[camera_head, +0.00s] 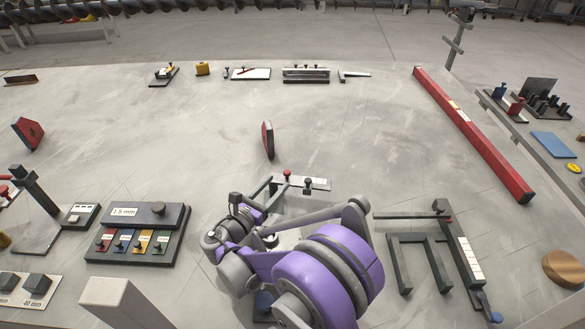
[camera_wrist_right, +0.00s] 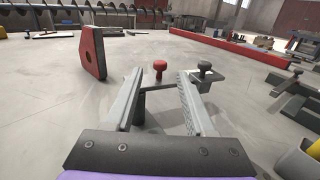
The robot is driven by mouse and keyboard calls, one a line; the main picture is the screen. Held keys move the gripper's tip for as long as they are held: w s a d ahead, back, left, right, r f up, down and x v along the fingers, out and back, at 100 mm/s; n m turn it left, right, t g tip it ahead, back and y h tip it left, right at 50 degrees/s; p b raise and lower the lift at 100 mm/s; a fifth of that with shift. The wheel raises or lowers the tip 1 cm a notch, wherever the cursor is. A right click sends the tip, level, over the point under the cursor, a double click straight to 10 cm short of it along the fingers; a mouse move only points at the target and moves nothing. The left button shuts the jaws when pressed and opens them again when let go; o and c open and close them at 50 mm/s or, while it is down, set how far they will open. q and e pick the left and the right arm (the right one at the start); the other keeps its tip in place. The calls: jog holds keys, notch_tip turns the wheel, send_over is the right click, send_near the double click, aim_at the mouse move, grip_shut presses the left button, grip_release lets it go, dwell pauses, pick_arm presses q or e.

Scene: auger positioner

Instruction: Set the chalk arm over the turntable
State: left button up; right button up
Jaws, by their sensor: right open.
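A slim arm-like bar with a red knob (camera_head: 287,173) and a dark knob (camera_head: 308,184) lies by a pale plate (camera_head: 320,184) near the middle of the floor; it may be the chalk arm. In the right wrist view the red knob (camera_wrist_right: 160,66) stands between and just beyond my fingertips, and the dark knob (camera_wrist_right: 205,66) stands to the right. My right gripper (camera_wrist_right: 160,84) is open, with nothing in it. My purple right wrist hides part of the area below the plate. No turntable can be told for sure. My left gripper is out of view.
A red plate (camera_head: 267,140) stands upright behind the knobs. A block panel (camera_head: 145,242) with coloured tabs lies left; a dark frame (camera_head: 418,240) lies right. A long red beam (camera_head: 470,135) lies at the right. The floor between the beam and the red plate is clear.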

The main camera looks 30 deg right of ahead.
aim_at(300, 178)
jog(key=x, duration=0.9)
jog(key=shift+d, duration=0.25)
jog(key=shift+w, duration=0.15)
grip_shut()
dwell(0.9)
